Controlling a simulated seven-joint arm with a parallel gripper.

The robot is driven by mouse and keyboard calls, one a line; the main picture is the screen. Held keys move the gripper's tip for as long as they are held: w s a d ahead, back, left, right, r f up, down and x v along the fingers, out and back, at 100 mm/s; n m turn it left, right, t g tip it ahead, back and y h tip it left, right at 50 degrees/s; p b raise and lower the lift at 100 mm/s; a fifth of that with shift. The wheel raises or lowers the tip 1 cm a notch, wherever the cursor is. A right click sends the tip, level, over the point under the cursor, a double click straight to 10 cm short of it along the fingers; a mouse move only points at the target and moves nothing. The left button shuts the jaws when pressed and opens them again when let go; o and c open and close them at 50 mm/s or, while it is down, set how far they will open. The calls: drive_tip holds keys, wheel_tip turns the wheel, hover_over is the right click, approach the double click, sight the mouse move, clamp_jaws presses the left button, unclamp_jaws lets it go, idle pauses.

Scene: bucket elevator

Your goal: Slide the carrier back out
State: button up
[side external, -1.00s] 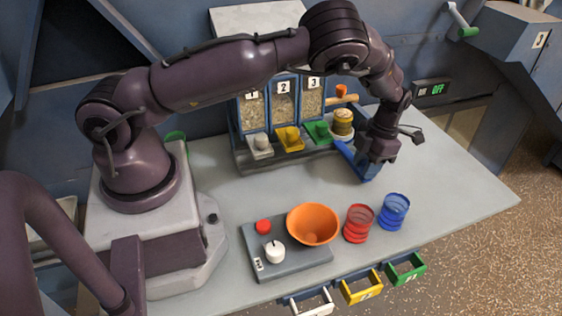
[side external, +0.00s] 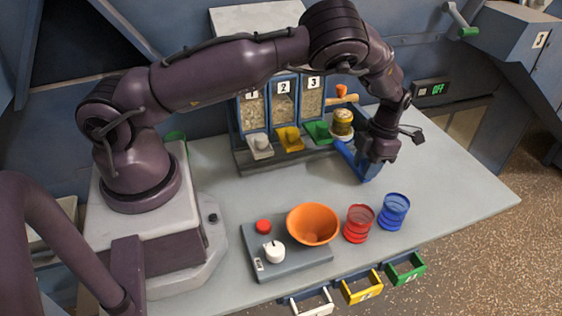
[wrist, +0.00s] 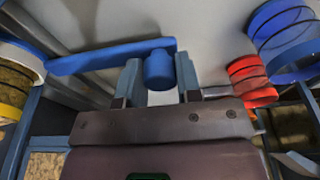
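The blue carrier (side external: 345,154) is a bar that sticks out toward the front from the right end of the hopper rack. A gold-coloured cup (side external: 341,123) stands at its rear end. In the wrist view, the blue bar (wrist: 95,58) runs to the left from an upright blue knob (wrist: 158,70). My gripper (side external: 374,175) is low over the table at the bar's front end. In the wrist view its two fingers (wrist: 159,78) flank the knob closely and look shut on it. The arm's wrist hides part of the front end in the side view.
A grey scale (side external: 290,268) with an orange bowl (side external: 314,224) stands in front. Beside it are a red cup (side external: 358,224) and a blue cup (side external: 394,211). The rack (side external: 283,102) has several numbered hoppers. The table right of my gripper is clear.

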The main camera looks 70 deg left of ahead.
drive_tip(key=o, duration=0.7)
drive_tip(key=shift+r, duration=0.1)
drive_tip(key=shift+w+r, duration=0.2)
drive_tip(key=shift+r, duration=0.75)
drive_tip(key=shift+w+r, duration=0.15)
drive_tip(key=shift+r, duration=0.75)
drive_tip(key=shift+w+r, duration=0.2)
drive_tip(key=shift+r, duration=0.75)
wheel_tip(320, 180, up, 6)
